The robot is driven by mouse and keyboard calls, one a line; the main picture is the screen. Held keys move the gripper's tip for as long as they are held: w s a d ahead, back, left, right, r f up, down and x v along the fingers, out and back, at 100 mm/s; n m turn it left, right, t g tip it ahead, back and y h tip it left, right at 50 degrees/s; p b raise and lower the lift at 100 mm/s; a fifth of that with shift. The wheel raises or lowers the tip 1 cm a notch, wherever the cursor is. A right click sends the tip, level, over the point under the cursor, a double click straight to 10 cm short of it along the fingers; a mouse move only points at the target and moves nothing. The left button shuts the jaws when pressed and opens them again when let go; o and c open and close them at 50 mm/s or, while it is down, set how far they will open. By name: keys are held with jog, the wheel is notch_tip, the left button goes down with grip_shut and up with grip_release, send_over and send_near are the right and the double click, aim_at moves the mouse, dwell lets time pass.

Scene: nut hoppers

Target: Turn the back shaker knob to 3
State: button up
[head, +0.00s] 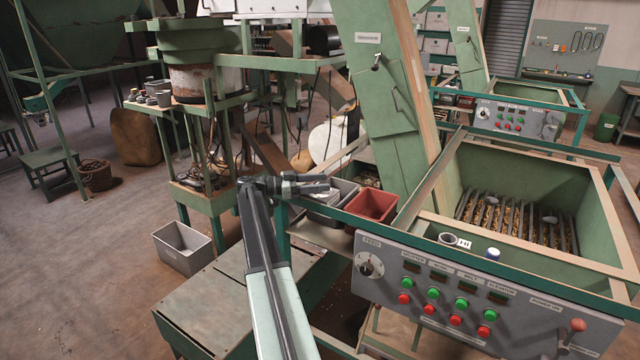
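The back hopper's control panel (518,121) stands at the upper right, grey with small green and red buttons. A round white dial knob (484,113) is at its left end, which I take for the back shaker knob. Its pointer and numbers are too small to read. My gripper (326,186) is near the picture's middle, pointing right, beside the grey and red bins. It is well to the left of the back panel and nearer to me.
A red bin (372,206) is close to my gripper. Open floor lies left.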

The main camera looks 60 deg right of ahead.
jog(key=shift+w, duration=0.1)
jog(key=v, duration=0.7)
jog(key=shift+w+a, duration=0.25)
jog(key=shift+a, duration=0.05)
